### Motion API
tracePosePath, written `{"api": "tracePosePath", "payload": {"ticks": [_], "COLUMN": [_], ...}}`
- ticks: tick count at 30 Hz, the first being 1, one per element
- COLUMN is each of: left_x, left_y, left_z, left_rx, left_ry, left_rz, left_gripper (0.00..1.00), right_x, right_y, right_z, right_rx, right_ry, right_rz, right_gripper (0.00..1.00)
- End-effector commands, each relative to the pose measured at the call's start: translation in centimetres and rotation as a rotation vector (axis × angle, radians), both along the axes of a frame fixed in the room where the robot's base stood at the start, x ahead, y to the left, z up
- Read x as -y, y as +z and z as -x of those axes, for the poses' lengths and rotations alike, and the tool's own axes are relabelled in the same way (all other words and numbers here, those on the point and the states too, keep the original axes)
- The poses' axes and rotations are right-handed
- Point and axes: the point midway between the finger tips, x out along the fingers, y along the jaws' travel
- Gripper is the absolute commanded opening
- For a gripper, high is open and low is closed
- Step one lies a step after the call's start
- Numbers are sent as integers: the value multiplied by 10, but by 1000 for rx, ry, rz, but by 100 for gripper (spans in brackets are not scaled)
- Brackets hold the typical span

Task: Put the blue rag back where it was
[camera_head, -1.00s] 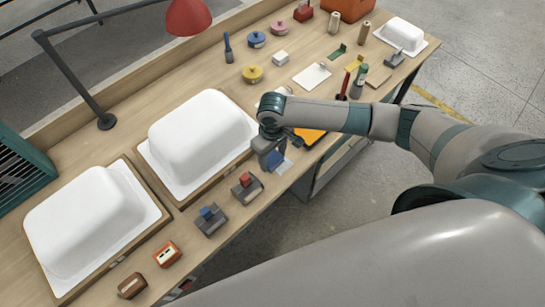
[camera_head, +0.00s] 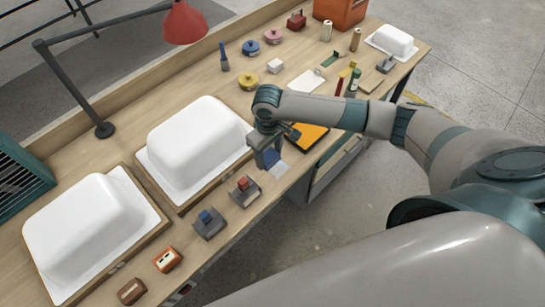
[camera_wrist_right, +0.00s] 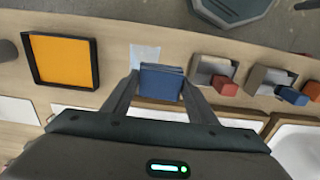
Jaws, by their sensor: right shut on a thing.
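The blue rag (camera_wrist_right: 160,82) is a folded dark blue block between the fingers of my right gripper (camera_wrist_right: 158,88) in the right wrist view. In the head view the rag (camera_head: 271,157) shows just below my right gripper (camera_head: 265,156), at the bench's front edge. My right gripper is shut on the rag. A pale, whitish-blue square (camera_head: 279,171) lies on the bench beside the rag; it also shows in the wrist view (camera_wrist_right: 145,56). I cannot tell whether the rag touches the bench. My left gripper is not in view.
Grey holders with a red block (camera_head: 244,190) and a blue block (camera_head: 208,222) stand to the left along the front edge. An orange tray (camera_head: 308,137) lies to the right. Two white tub shells (camera_head: 200,145) (camera_head: 90,225) stand behind. A lamp (camera_head: 185,22) overhangs the back.

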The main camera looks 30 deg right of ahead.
Motion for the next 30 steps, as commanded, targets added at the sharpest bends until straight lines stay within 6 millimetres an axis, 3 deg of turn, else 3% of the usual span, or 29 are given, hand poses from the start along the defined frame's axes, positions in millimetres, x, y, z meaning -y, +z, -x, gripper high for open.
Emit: {"api": "tracePosePath", "payload": {"ticks": [8,16,24,30], "left_x": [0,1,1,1], "left_y": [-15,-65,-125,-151], "left_z": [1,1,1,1], "left_rx": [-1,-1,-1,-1], "left_ry": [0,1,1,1], "left_rz": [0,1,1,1], "left_gripper": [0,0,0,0], "right_x": [-6,-25,-32,-26], "right_y": [6,37,75,91], "right_z": [-3,1,33,59], "right_rx": [3,9,9,5], "right_ry": [-27,-129,-245,-302], "right_rz": [-1,-1,0,2], "right_gripper": [32,32,32,32]}}
